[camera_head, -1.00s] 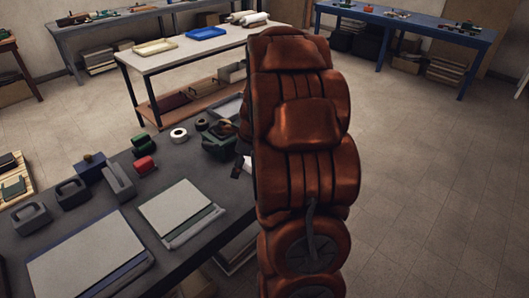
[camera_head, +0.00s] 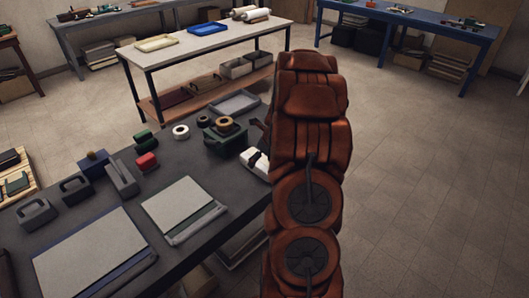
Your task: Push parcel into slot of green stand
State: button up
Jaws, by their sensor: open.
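A green stand-like object (camera_head: 216,138) sits on the far right part of the dark table, with a tan roll (camera_head: 225,124) at its top. Its slot cannot be made out. Small white blocks (camera_head: 256,160) lie close to the table's right edge, partly behind my arm; I cannot tell whether one is the parcel. My copper arm stands upright just right of the table and hides what is behind it. A dark finger-like part of my gripper (camera_head: 263,130) shows at the arm's left edge, right of the green stand; the rest is hidden. It appears empty.
On the dark table (camera_head: 150,200) are a grey tray (camera_head: 235,103), a white roll (camera_head: 181,132), a red block (camera_head: 147,162), grey handled blocks (camera_head: 76,190) and flat boards (camera_head: 184,207). A white table (camera_head: 180,53) stands behind. The floor to the right is clear.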

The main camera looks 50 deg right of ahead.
aim_at(260, 160)
jog(key=shift+x, duration=1.5)
jog(key=c, duration=1.5)
jog(key=shift+p, duration=0.35)
jog(key=shift+p, duration=0.4)
jog(key=shift+w, duration=0.1)
jog(key=shift+w+p, duration=0.25)
jog(key=shift+p, duration=0.3)
jog(key=shift+w+p, duration=1.1)
jog(key=shift+p, duration=0.05)
